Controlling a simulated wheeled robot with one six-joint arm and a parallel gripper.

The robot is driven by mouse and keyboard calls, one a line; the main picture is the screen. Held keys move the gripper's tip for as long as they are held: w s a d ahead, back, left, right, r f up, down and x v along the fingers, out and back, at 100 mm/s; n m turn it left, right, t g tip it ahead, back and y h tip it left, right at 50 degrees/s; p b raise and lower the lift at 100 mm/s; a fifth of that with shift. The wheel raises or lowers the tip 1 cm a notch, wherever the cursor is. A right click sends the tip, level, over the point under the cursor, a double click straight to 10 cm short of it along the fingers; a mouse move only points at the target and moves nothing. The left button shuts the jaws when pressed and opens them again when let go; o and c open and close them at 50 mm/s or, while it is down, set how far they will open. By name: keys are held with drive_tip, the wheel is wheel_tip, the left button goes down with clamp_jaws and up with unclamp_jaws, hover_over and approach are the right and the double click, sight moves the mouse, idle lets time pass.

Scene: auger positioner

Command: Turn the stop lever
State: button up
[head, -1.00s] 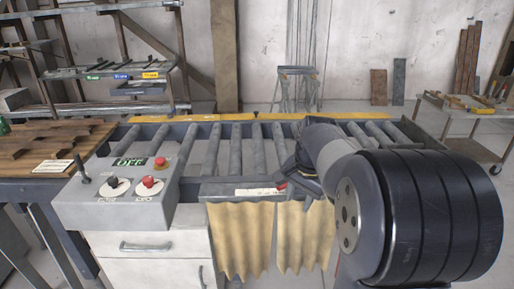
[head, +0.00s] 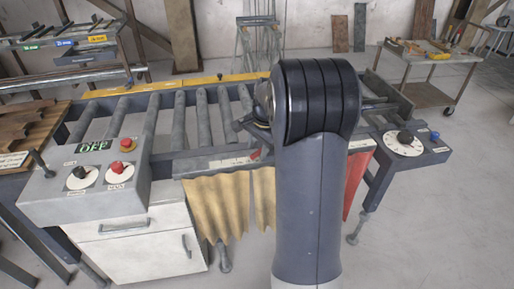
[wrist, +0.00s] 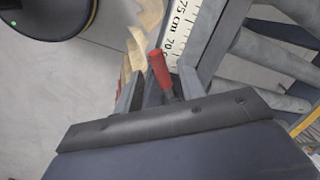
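The stop lever (wrist: 158,68) shows a red handle in the wrist view, beside a white centimetre scale. Its red end also shows in the head view (head: 255,155), at the front rail of the roller table. My gripper (wrist: 160,80) is open in the wrist view, with one grey finger on each side of the lever. The red handle lies between the fingers, with gaps visible on both sides. The lever's lower part is hidden by my gripper body. In the head view my arm hides most of my gripper.
A control box (head: 75,200) with red and black knobs and a green OFF display stands at the left. Yellow curtain strips (head: 215,208) hang below the rail. A white dial (head: 403,142) with a black knob sits at the right. Open floor lies at the front right.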

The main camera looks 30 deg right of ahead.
drive_tip(key=shift+w+f, duration=0.1)
drive_tip(key=shift+f, duration=0.45)
clamp_jaws()
